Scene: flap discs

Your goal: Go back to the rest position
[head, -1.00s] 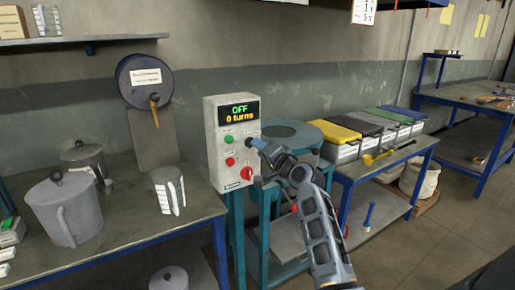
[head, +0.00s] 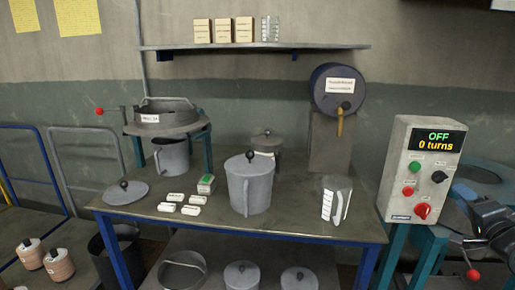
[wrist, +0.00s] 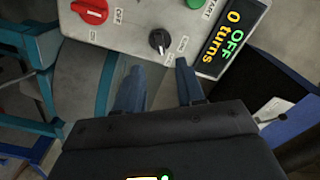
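The grey control box (head: 420,170) stands at the right in the head view, and its display (head: 437,141) reads OFF and 0 turns. It has a black knob (head: 439,177), a green button (head: 414,169) and red controls. The wrist view shows the same panel close up and turned, with the black knob (wrist: 159,41) just beyond my fingertips. My gripper (wrist: 155,78) has its two blue fingers apart with nothing between them. A gap shows between the fingertips and the knob. In the head view only part of my arm shows at the right edge.
A blue-edged bench (head: 270,228) holds a lidded grey pot (head: 248,185), a jug (head: 336,200) and a sieve device (head: 165,117). A wall-side drum (head: 336,90) stands behind it. A teal stand (head: 428,255) is under and beside the control box.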

